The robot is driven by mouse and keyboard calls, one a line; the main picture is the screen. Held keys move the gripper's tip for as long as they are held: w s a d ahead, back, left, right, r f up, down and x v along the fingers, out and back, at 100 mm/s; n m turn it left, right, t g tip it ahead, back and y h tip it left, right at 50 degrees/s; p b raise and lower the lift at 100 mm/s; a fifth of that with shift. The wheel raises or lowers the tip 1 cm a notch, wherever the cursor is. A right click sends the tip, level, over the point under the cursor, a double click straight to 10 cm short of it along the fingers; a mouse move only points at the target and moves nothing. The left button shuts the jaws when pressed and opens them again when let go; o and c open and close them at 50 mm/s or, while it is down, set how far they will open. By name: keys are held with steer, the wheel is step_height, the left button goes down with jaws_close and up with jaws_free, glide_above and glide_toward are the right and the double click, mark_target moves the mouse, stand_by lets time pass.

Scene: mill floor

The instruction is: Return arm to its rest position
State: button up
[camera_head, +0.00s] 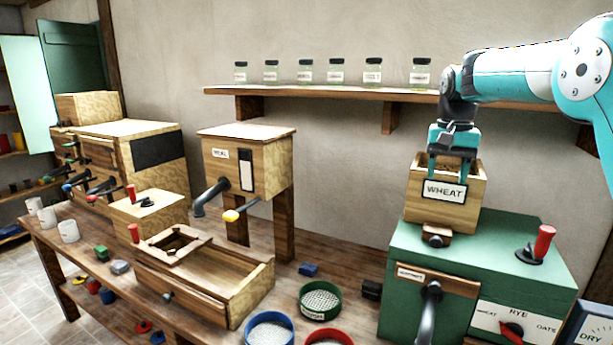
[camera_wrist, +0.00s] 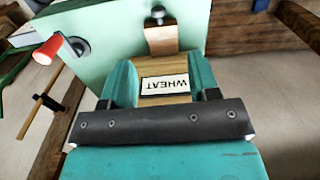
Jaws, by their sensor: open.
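My teal and black gripper (camera_head: 452,166) points down at the wooden hopper (camera_head: 440,214) labelled WHEAT, which sits on top of the green machine (camera_head: 480,246). In the head view the fingers reach down to the hopper's upper part, just above the label. In the wrist view my gripper (camera_wrist: 165,82) has its two teal fingers apart, with the WHEAT label (camera_wrist: 165,85) showing between them. The gripper holds nothing that I can see. I cannot tell whether the fingers touch the hopper.
A wall shelf (camera_head: 320,92) with several jars is behind and left of my arm. A red-handled crank (camera_head: 543,243) stands on the machine's right. A MEAL box (camera_head: 246,165), a wooden trough (camera_head: 215,283) and round sieves (camera_head: 320,301) occupy the bench to the left.

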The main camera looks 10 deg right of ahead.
steer(key=s+a+f+n+y+b, duration=0.15)
steer(key=s+a+n, duration=0.55)
steer(key=s+a, duration=0.7)
steer(key=s+a+f+n+y, duration=0.1)
steer(key=s+a+f+n, duration=0.1)
steer(key=s, duration=0.5)
steer(key=s+a+f+n+b, duration=0.1)
steer(key=s+a+f+n, duration=0.1)
steer(key=s, duration=0.5)
steer(key=s+a+f+n+y, duration=0.1)
steer(key=s+a+f+n, duration=0.1)
steer(key=s, duration=0.5)
steer(key=shift+s+a+f+y, duration=0.3)
steer(key=shift+a+f, duration=0.35)
steer(key=shift+a, duration=0.6)
